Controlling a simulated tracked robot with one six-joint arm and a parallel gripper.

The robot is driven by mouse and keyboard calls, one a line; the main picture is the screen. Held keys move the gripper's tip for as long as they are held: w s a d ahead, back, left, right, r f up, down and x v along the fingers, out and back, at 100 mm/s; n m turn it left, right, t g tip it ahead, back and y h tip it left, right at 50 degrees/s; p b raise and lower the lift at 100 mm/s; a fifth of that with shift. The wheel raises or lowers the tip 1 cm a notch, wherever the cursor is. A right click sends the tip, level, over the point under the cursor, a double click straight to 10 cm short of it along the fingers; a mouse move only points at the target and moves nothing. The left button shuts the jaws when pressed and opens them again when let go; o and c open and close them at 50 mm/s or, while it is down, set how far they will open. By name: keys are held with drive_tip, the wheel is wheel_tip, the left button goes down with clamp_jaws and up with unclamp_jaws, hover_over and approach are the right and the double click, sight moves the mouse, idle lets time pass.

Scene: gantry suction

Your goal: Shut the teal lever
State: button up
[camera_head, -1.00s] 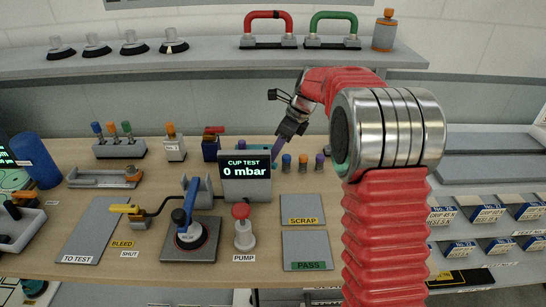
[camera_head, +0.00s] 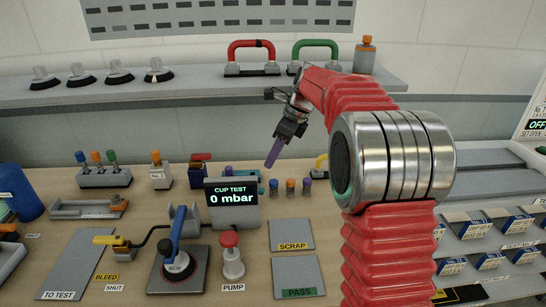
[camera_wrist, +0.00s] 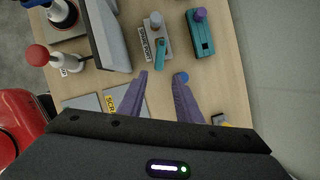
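The teal lever (camera_wrist: 160,54) shows in the wrist view on a grey block (camera_wrist: 146,32) whose label seems to read SPARE PORT. The lever lies roughly along the block, beside a grey round knob (camera_wrist: 155,19). In the head view the display hides most of this spot, and I cannot make out the lever there. My gripper (camera_head: 271,164) hangs above the bench behind the display. In the wrist view its two purple fingers (camera_wrist: 162,75) are apart with nothing between them; the lever is just beyond the tips, not held.
The CUP TEST display (camera_head: 231,205) reads 0 mbar. A teal box with a purple knob (camera_wrist: 201,36) stands right of the lever in the wrist view. Blue (camera_head: 273,186), orange and purple capped pieces stand close by. A red-topped pump (camera_head: 231,258) and yellow bleed lever (camera_head: 108,240) are nearer.

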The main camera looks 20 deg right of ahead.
drive_tip(key=shift+s+a+r+n, duration=0.15)
drive_tip(key=shift+s+r+n, duration=0.15)
drive_tip(key=shift+s, duration=0.1)
drive_tip(key=shift+c, duration=1.4)
drive_tip(key=s+r+n, duration=0.1)
drive_tip(key=s, duration=0.1)
drive_tip(key=s+a+r+n, duration=0.1)
drive_tip(key=s+n, duration=0.1)
drive_tip(key=s+r+n, duration=0.1)
drive_tip(key=s, duration=0.1)
drive_tip(key=shift+s+a+r+t+h, duration=0.2)
drive_tip(key=shift+s+a+t+h, duration=0.1)
drive_tip(key=shift+a+h, duration=0.1)
clamp_jaws()
drive_tip(key=s+a+f+n+t+h, duration=0.1)
drive_tip(key=s+f+n, duration=0.1)
drive_tip(key=s+n, duration=0.8)
drive_tip(key=s+a+f+n+t+h, duration=0.1)
drive_tip(key=s+f+n, duration=0.1)
drive_tip(key=s+n, duration=0.8)
drive_tip(key=s, duration=0.9)
drive_tip(key=shift+f+t+h, duration=0.15)
drive_tip(key=shift+t+h, duration=0.15)
drive_tip(key=shift+h, duration=0.1)
drive_tip(key=shift+s, duration=0.15)
